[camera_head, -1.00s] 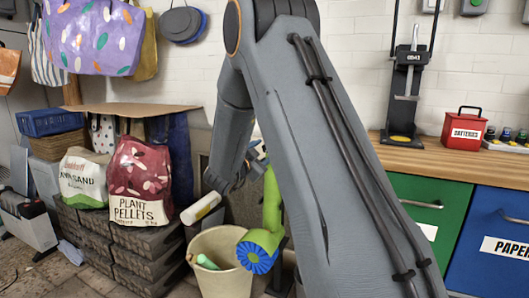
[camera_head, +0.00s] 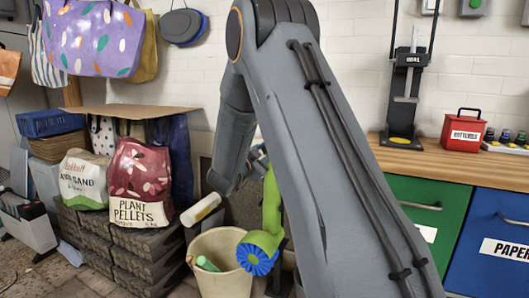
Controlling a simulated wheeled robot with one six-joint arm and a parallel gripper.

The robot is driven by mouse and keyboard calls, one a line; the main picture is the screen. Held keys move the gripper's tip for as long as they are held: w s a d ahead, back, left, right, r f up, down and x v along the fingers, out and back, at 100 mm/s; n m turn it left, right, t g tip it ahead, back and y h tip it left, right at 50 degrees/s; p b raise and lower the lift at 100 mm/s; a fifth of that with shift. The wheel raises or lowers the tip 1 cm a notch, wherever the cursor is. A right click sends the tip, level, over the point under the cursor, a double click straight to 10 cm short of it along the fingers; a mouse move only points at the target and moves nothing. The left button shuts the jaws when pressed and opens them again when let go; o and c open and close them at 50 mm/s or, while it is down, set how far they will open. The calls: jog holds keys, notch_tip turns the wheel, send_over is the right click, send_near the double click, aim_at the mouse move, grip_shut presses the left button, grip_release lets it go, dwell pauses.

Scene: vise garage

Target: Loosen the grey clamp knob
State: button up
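I cannot pick out a grey clamp knob for certain in this view. A black upright stand (camera_head: 407,95) with a grey column and a small display is on the workbench (camera_head: 440,165), right of my arm. A green curved fixture (camera_head: 268,215) with a blue ribbed wheel (camera_head: 258,259) at its lower end is partly hidden behind my arm. My large grey arm fills the middle of the view, and its wrist end is left of the green fixture. The fingers of my gripper are hidden, so its opening and any contact do not show.
A cream bin (camera_head: 220,275) stands below my wrist. Bags of plant pellets (camera_head: 140,185) and sand (camera_head: 84,180) sit on stacked blocks at left. A red batteries box (camera_head: 463,131) is on the bench, above green (camera_head: 412,198) and blue (camera_head: 495,235) drawers.

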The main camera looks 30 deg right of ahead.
jog(key=n+p, duration=0.6)
jog(key=shift+r, duration=0.2)
jog(key=n+p, duration=0.3)
jog(key=n, duration=0.1)
jog(key=n+p, duration=0.2)
jog(key=n, duration=0.1)
jog(key=shift+n, duration=0.3)
jog(key=n+p, duration=0.3)
jog(key=n, duration=0.2)
jog(key=shift+f, duration=0.1)
jog(key=shift+w+n+p, duration=0.1)
jog(key=shift+n+p, duration=0.85)
jog(key=shift+n, duration=1.55)
jog(key=shift+f, duration=0.1)
jog(key=o, duration=1)
jog(key=shift+o, duration=0.2)
